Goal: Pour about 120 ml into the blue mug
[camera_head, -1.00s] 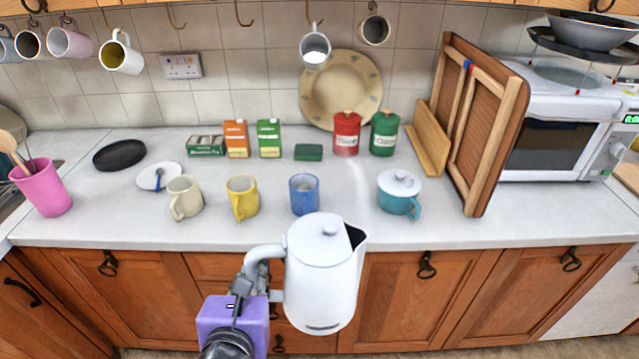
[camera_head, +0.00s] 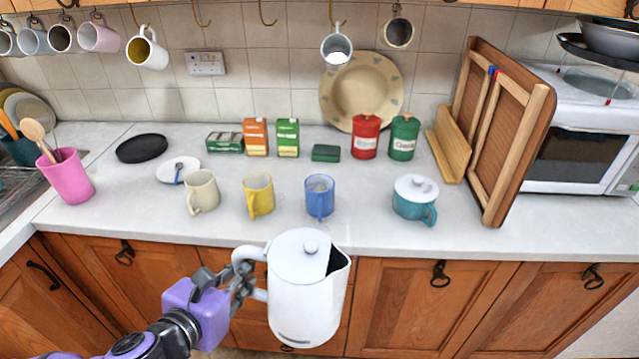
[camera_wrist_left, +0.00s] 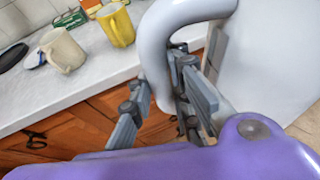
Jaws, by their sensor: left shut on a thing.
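The blue mug (camera_head: 320,198) stands upright near the front of the counter in the head view. The white kettle (camera_head: 300,300) is held in front of the counter, below the mug in the picture. It looks nearly upright, its dark spout opening facing right. My left gripper (camera_head: 246,276) is shut on the kettle's handle, left of the kettle body. In the wrist view its fingers (camera_wrist_left: 168,100) are at the white handle (camera_wrist_left: 155,50), beside the kettle body (camera_wrist_left: 275,65). The liquid inside the kettle is hidden. My right gripper does not show.
Left of the blue mug stand a yellow mug (camera_head: 258,196) and a cream mug (camera_head: 201,191). A teal lidded pot (camera_head: 415,199) stands to its right. Cartons and tins line the back. Mugs hang above. The counter (camera_head: 365,215) between blue mug and pot is clear.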

